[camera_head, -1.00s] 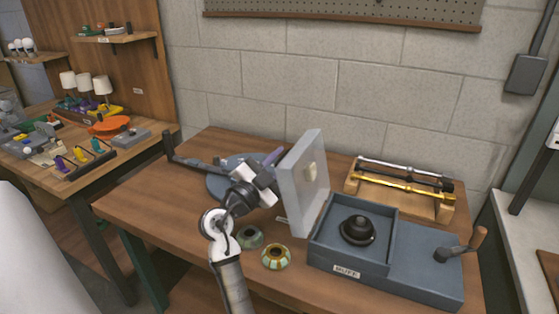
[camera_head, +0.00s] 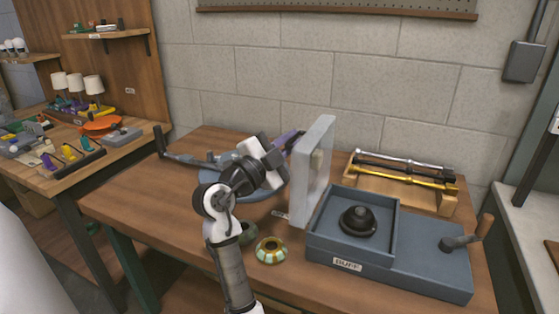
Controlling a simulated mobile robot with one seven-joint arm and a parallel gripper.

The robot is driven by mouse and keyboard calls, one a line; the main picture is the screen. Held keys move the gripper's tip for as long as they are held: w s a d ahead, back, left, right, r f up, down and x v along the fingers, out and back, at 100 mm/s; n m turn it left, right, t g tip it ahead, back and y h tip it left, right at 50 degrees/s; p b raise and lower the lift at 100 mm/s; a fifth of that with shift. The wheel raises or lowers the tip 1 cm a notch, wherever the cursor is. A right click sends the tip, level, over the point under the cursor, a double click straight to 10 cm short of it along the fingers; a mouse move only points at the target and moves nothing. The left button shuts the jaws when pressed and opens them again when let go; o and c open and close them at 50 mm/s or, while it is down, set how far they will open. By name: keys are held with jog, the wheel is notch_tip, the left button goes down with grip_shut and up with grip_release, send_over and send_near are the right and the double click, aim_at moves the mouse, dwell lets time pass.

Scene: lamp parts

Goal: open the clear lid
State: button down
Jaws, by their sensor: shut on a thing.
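The clear lid (camera_head: 314,180) stands nearly upright along the left edge of a blue-grey box (camera_head: 315,245) labelled BUFF. A small tan piece shows through or on its panel. The box is uncovered, and a black domed part (camera_head: 358,221) sits inside it. My gripper (camera_head: 288,146) is at the left side of the lid, near its upper part. It is shut on the lid, though its fingertips are partly hidden and the exact contact is unclear.
A crank handle (camera_head: 467,238) stands on the box's right part. A wooden rack with metal rods (camera_head: 405,180) is behind the box. A round blue-grey plate (camera_head: 215,176) is behind my arm. A green-and-cream ring (camera_head: 270,250) lies in front of the lid.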

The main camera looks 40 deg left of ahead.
jog(key=shift+w+d+r+m+b, duration=0.1)
jog(key=shift+d+r+m+b, duration=0.1)
jog(key=shift+d+m+b, duration=0.2)
jog(key=shift+w+d+r+m+b, duration=0.1)
jog(key=shift+d+r+m+b, duration=0.15)
jog(key=shift+d, duration=0.25)
jog(key=shift+f, duration=0.1)
jog(key=c, duration=1.5)
grip_release()
jog(key=b+v, duration=0.1)
jog(key=v, duration=0.3)
jog(key=b+v, duration=0.1)
jog(key=v, duration=0.4)
jog(key=b+v, duration=0.1)
jog(key=v, duration=0.4)
jog(key=shift+a+r+b, duration=0.15)
jog(key=shift+r+b, duration=0.1)
jog(key=shift+b, duration=0.1)
